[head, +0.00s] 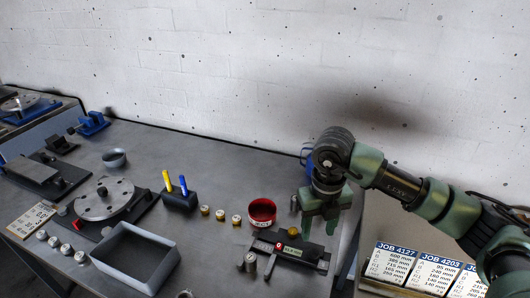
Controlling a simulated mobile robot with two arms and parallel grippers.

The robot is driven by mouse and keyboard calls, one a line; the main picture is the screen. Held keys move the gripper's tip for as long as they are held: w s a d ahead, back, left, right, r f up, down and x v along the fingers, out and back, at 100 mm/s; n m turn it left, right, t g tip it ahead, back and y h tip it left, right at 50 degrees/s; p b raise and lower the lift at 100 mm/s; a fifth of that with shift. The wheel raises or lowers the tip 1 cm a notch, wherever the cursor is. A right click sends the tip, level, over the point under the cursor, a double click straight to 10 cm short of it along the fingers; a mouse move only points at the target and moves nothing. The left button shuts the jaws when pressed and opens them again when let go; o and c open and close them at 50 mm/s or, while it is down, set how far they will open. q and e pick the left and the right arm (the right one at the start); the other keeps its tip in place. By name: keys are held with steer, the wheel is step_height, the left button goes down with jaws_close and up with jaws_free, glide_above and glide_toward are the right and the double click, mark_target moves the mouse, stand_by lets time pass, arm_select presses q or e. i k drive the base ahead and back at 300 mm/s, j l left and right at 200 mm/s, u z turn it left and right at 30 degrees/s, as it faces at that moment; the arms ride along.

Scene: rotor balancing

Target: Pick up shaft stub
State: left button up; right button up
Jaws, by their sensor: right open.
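My right gripper (320,226) reaches in from the right and points down over the right end of the table. Its green fingers are apart, with nothing seen between them. Below and left of it is a black measuring device (300,252) with a red knob and a small display. Small grey metal cylinders (250,262) stand just left of this device. One of them may be the shaft stub, but I cannot tell which thing it is at this size. My left gripper is not in view.
A grey open bin (136,257), a pen block (180,200) and a rotor disc (104,197) stand farther left.

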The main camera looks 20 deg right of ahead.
mark_target(250, 257)
steer(key=k+j, duration=1.1)
steer(key=k, duration=0.2)
